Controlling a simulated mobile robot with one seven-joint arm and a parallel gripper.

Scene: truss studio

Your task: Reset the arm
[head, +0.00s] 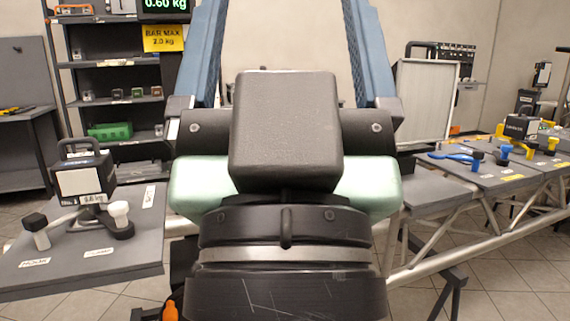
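My arm (283,130) fills the middle of the head view. Its dark base, a black padded block and pale green side parts stand close in front of the camera. Two blue links rise from it and run out of the top of the picture. My gripper is not in view, so I cannot see its fingers or whether it holds anything.
A grey table (125,262) at the left bears a handled scale-like device (84,180) and small knobs. Shelves (115,100) stand behind it. At the right, grey panels with tools (480,160) rest on a metal truss (490,210). A whiteboard-like panel (425,100) stands behind.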

